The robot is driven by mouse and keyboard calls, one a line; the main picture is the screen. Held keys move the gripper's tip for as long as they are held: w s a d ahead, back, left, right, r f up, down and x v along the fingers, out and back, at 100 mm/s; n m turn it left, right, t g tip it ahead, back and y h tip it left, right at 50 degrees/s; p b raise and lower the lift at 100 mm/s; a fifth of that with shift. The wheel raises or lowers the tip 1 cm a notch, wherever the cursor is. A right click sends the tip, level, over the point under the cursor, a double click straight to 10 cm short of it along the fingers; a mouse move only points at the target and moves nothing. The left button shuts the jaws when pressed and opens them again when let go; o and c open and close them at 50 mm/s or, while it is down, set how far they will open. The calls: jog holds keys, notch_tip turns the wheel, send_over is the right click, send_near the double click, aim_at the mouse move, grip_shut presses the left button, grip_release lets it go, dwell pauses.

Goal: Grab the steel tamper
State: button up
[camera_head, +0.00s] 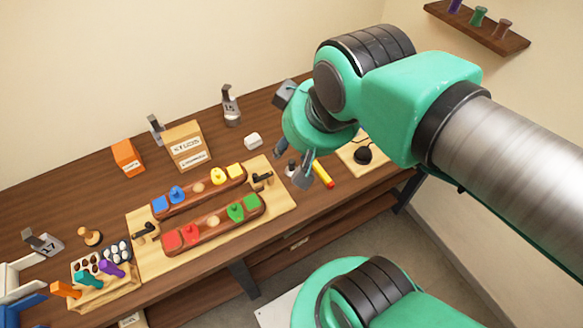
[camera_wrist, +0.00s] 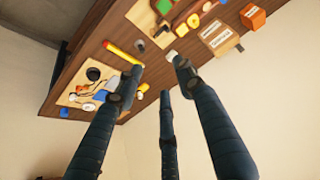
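A small upright piece with a grey metal body and dark parts, which looks like the steel tamper (camera_head: 290,168), shows between my gripper's fingers in the head view. In the wrist view a small grey piece (camera_wrist: 140,46), likely the same one, stands on the table beyond the fingertips. My gripper (camera_head: 293,163) is open, with its fingers spread above the table. In the wrist view the gripper (camera_wrist: 157,70) has its dark fingers apart and nothing between them. The fingers partly hide the tamper in the head view, and its exact gap to them cannot be told.
A yellow cylinder with a red end (camera_head: 323,174) lies just right of the fingers. A board with a black round piece (camera_head: 363,155) is further right. A large board (camera_head: 150,262) with two block-filled wooden holders is to the left. A white block (camera_head: 253,141) lies behind.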

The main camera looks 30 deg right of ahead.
jog(key=shift+o, duration=0.6)
jog(key=shift+w, duration=0.15)
jog(key=n+g, duration=0.6)
jog(key=n, duration=0.3)
send_over(291, 161)
notch_tip(291, 161, down, 25)
jog(key=shift+f, duration=0.25)
jog(key=shift+f, duration=0.15)
jog(key=shift+f+b, duration=0.55)
jog(key=shift+f, duration=3.6)
jog(key=shift+f, duration=0.1)
